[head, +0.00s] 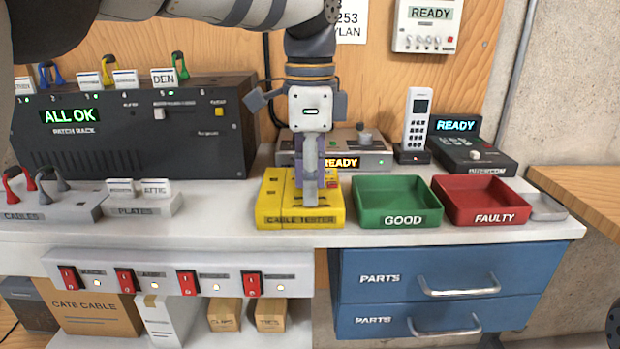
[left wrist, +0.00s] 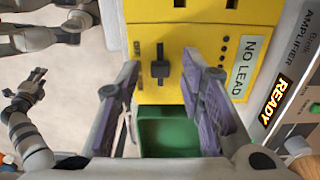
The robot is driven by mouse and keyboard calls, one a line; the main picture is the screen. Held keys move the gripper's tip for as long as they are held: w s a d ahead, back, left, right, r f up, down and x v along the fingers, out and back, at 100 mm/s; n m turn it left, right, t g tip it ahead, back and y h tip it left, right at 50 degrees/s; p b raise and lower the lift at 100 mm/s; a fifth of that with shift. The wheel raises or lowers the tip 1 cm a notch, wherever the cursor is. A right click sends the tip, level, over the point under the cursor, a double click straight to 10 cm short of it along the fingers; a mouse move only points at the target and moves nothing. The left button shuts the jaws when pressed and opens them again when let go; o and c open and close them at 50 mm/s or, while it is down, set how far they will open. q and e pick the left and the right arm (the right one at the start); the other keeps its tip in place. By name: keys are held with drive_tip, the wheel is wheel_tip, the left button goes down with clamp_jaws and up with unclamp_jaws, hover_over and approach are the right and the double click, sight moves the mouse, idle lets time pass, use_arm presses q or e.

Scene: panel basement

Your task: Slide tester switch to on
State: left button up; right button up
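The yellow cable tester (head: 275,208) sits on the white bench, at the middle of the head view. It fills the upper middle of the left wrist view (left wrist: 210,30), with a "NO LEAD" display (left wrist: 250,66). Its black slide switch (left wrist: 161,66) shows there, next to small lettering that reads "OFF" on its left. My left gripper (head: 310,186) points down over the tester and hides part of it. In the left wrist view its two purple-padded fingers (left wrist: 164,100) are apart with nothing between them, the switch just beyond the tips.
The green GOOD tray (head: 395,222) and red FAULTY tray (head: 487,219) stand right of the tester. An amplifier (head: 372,158) marked "READY" is behind it. Left are the plates holder (head: 145,210) and the patch rack (head: 120,135). Bare bench lies left of the tester.

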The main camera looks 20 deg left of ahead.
use_arm(q)
drive_tip(key=shift+r, duration=0.1)
wheel_tip(320, 180, up, 7)
drive_tip(key=shift+r, duration=0.15)
idle(0.3)
